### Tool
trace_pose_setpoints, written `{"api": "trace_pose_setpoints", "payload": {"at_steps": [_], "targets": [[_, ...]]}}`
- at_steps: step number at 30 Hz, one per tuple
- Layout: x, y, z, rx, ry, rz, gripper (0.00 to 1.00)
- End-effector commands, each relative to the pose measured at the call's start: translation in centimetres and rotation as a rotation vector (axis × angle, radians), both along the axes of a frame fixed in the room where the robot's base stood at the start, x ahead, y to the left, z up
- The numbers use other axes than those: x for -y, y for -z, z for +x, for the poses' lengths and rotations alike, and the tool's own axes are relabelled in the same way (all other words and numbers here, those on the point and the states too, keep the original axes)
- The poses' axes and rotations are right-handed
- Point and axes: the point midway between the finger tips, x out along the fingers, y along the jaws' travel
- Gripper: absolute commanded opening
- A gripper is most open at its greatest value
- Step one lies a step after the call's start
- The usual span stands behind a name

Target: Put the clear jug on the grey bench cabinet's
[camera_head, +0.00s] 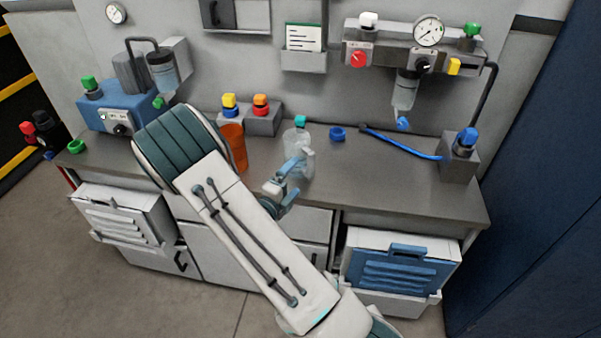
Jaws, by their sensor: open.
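The clear jug (303,138) stands upright on the dark top of the grey bench cabinet (380,192), near the middle. It is see-through, with a teal piece at its top. My gripper (297,163) is open at the jug's near side, overlapping its lower part in this view. I cannot tell whether the fingers touch the jug or stand around it. My arm hides part of the bench top and cabinet front to the left.
An orange cup (238,150) stands left of the jug, partly behind my arm. A blue ring (338,133) and blue hose (405,148) lie to the right. A blue machine (118,112) stands at the left end. The right front of the bench top is clear.

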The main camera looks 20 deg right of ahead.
Motion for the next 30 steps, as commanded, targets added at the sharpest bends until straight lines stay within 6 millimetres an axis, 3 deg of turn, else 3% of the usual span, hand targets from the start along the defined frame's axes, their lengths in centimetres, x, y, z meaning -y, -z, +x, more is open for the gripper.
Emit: {"api": "trace_pose_setpoints", "payload": {"at_steps": [4,8,12,18,23,30], "targets": [[-0.4,-0.4,-0.8,0.024,0.022,0.023,1.0],[1.1,-2.2,-2.5,0.149,0.139,0.144,1.0],[3.3,-4.6,-6.2,0.404,0.368,0.367,1.0],[4.4,-6.9,-12.2,0.825,0.724,0.676,1.0],[3.6,-8.1,-16.3,1.176,1.015,0.881,1.0],[0.2,-9.9,-20.9,1.705,1.479,1.117,1.0]]}}
